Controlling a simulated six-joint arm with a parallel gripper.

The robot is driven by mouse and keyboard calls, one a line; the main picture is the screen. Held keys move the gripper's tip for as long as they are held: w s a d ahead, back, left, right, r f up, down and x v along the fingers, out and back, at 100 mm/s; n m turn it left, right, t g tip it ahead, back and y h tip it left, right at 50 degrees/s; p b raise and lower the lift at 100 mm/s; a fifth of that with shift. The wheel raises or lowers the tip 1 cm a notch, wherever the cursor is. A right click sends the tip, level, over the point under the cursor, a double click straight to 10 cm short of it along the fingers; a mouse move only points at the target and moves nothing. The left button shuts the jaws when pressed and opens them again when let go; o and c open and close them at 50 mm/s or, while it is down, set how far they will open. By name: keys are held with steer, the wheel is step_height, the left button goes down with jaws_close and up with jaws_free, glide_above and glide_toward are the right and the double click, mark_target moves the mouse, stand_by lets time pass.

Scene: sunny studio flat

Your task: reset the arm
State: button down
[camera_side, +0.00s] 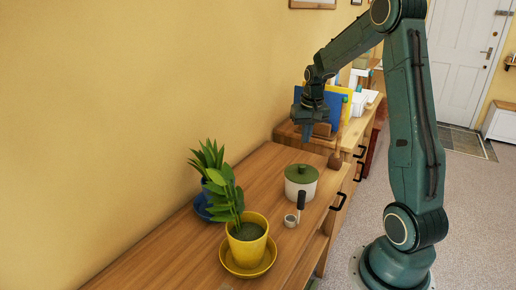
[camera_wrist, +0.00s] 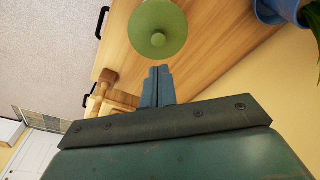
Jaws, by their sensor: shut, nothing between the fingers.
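My gripper (camera_side: 309,130) hangs from my green arm above the wooden cabinet top, toward its far end in the side view. Its fingers point down. In the wrist view the two blue-grey fingers (camera_wrist: 157,82) lie together, shut, with nothing between them. A white pot with a green lid (camera_side: 301,184) stands on the cabinet top, nearer the side camera than my gripper. Its round green lid (camera_wrist: 158,29) shows just beyond the fingertips in the wrist view. My gripper appears apart from the pot.
A plant in a yellow pot (camera_side: 247,243) on a yellow saucer and a plant in a blue pot (camera_side: 204,195) stand on the cabinet (camera_side: 182,238). A wooden mallet-like item (camera_side: 335,160) stands near my gripper. A wall runs along the left.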

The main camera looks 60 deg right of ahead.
steer(key=s+a+r+n+t, duration=0.1)
steer(key=a+r+n, duration=0.1)
steer(key=a+r, duration=0.45)
steer(key=s+a+r+n+t, duration=0.15)
steer(key=a+r, duration=0.25)
steer(key=a, duration=0.6)
steer(key=s+a+r+n+t+y, duration=0.1)
steer(key=s+a+n, duration=0.4)
steer(key=s+a, duration=0.7)
steer(key=shift+s+a+r+t, duration=0.3)
steer(key=shift+s+a+t, duration=0.15)
steer(key=shift+a, duration=0.3)
steer(key=shift+n, duration=0.25)
